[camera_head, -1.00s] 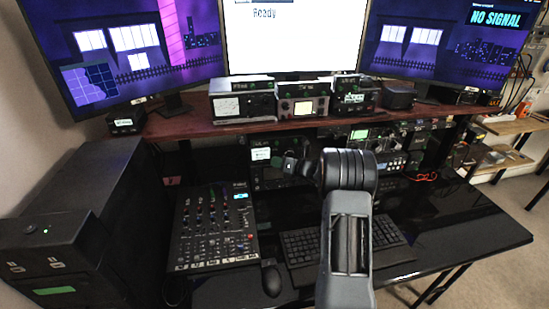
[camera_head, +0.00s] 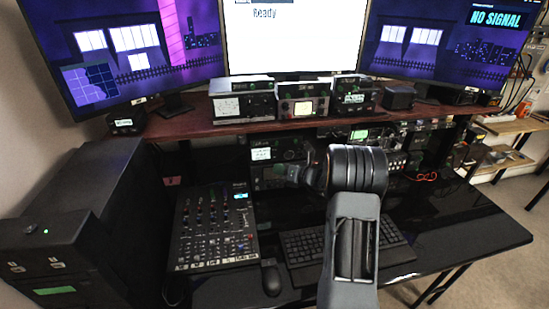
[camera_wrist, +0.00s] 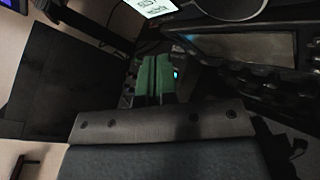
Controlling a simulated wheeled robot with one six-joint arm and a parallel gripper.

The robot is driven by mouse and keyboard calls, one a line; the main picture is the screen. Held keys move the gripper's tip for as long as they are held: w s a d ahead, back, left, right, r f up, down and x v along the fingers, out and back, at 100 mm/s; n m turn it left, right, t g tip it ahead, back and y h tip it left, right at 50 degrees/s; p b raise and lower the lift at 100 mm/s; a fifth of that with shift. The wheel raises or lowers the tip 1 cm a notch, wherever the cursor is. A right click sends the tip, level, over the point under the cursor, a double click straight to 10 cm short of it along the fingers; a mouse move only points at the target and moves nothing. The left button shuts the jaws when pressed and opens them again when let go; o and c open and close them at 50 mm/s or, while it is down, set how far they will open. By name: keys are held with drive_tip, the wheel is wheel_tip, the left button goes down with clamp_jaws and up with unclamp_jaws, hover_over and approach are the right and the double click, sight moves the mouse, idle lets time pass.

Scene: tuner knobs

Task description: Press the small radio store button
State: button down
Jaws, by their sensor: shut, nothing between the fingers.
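Several radio-like units are in the head view, and I cannot tell which is the small radio. One with a bright screen (camera_head: 262,154) stands under the shelf, left of my arm. Three more stand on the shelf: a left one (camera_head: 243,103), a middle one (camera_head: 303,103) and a right one (camera_head: 354,99). No store button can be read. My gripper (camera_wrist: 155,76) shows in the wrist view as two green fingers side by side, shut and empty. A small blue light shows just right of them. In the head view my wrist is in front of the under-shelf unit's right side.
In the wrist view a lit screen (camera_wrist: 151,6), a round dark knob (camera_wrist: 236,7) and a long grey display (camera_wrist: 244,49) lie beyond the fingers. A mixer (camera_head: 214,228), keyboard (camera_head: 305,245) and mouse (camera_head: 270,278) lie on the glossy desk.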

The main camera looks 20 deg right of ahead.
drive_tip(key=shift+s+a, duration=0.2)
drive_tip(key=shift+s, duration=0.8)
drive_tip(key=s+a+f+n+g, duration=0.2)
drive_tip(key=s+a+n+g, duration=0.25)
drive_tip(key=s+n, duration=0.35)
drive_tip(key=s+a+f+n+g, duration=0.2)
drive_tip(key=s+a+n+g, duration=0.3)
drive_tip(key=n, duration=0.5)
drive_tip(key=s+a+r+n+h+p, duration=0.2)
drive_tip(key=s+r+n+h, duration=0.7)
drive_tip(key=n, duration=0.9)
drive_tip(key=shift+s+a+r+n, duration=0.5)
drive_tip(key=shift+s+r, duration=1.15)
drive_tip(key=shift+s, duration=1.25)
